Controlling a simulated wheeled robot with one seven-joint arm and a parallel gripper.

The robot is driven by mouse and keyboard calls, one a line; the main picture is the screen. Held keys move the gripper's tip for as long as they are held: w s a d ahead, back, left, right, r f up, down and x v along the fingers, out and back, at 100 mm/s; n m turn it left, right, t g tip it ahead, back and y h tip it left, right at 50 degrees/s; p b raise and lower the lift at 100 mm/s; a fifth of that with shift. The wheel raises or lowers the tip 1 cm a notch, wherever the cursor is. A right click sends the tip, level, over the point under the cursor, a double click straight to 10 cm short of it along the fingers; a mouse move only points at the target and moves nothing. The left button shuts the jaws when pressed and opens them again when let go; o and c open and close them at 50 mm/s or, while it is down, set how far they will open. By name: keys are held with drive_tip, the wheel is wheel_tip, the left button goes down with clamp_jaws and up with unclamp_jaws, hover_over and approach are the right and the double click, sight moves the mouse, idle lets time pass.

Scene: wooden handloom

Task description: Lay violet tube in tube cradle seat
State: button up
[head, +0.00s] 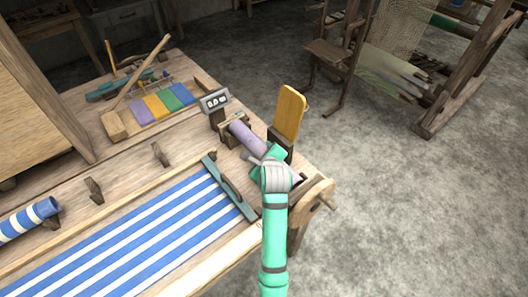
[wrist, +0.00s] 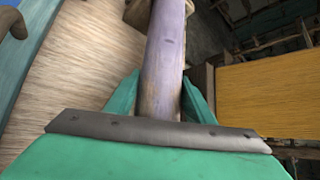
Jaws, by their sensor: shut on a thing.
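The violet tube (head: 243,136) is at the right end of the loom's wooden table, slanting from the upper left down to my gripper (head: 266,157). In the wrist view the tube (wrist: 165,55) runs away from me between the green fingers of my gripper (wrist: 160,95), which is shut on it. A small wooden holder, apparently the tube cradle (head: 226,134), is at the tube's far end. Wood also shows beside that end in the wrist view (wrist: 138,12). I cannot tell whether the tube touches its seat.
A yellow upright board (head: 290,112) stands close to the right of the tube. A small display (head: 214,100) is behind the cradle. Blue-and-white striped cloth (head: 130,240) and a blue-green bar (head: 229,188) lie left of my arm. Open floor is to the right.

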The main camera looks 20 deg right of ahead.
drive_tip(key=o, duration=1.4)
drive_tip(key=shift+c, duration=0.2)
drive_tip(key=shift+o, duration=0.4)
drive_tip(key=v, duration=1.1)
drive_tip(key=shift+w, duration=0.1)
